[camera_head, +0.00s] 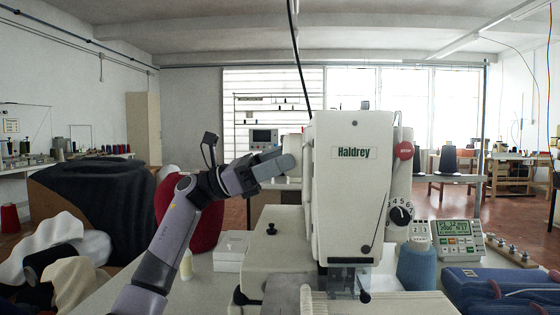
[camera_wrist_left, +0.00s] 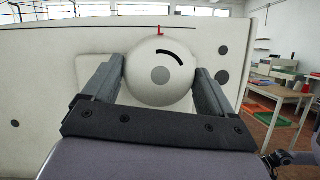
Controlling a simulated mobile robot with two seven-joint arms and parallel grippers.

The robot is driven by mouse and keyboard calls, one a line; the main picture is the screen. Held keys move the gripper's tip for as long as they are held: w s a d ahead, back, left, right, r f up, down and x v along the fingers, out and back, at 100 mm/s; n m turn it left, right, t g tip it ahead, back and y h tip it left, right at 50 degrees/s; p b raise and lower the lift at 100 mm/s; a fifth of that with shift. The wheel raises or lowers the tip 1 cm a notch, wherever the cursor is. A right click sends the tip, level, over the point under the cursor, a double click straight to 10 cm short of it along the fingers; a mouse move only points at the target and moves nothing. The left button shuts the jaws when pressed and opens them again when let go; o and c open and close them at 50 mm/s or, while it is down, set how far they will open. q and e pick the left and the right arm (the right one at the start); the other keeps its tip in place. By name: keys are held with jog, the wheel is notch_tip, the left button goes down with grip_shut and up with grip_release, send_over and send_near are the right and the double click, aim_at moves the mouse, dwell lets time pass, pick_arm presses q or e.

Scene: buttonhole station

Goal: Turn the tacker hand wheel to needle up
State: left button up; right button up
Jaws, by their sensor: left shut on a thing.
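The tacker (camera_head: 345,190) is a cream machine head marked "Haldrey". Its hand wheel (camera_head: 293,142) is on the left side, partly hidden behind my left gripper (camera_head: 278,165). In the left wrist view the hand wheel (camera_wrist_left: 158,88) is a white disc with a grey hub. A black arc mark (camera_wrist_left: 171,54) lies on its upper right face. A red pointer (camera_wrist_left: 160,31) is on the housing above the wheel, left of most of the arc. My left gripper (camera_wrist_left: 157,72) has one finger on each side of the wheel and is shut on it. My right gripper is not in view.
A blue thread cone (camera_head: 416,268), a control panel (camera_head: 459,238) and blue folded cloth (camera_head: 490,278) are right of the tacker. A white box (camera_head: 231,252) stands on the table below my left arm. A black cable (camera_head: 298,60) hangs above the tacker.

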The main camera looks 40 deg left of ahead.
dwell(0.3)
pick_arm(q)
jog(key=o, duration=0.8)
jog(key=shift+v, duration=3.65)
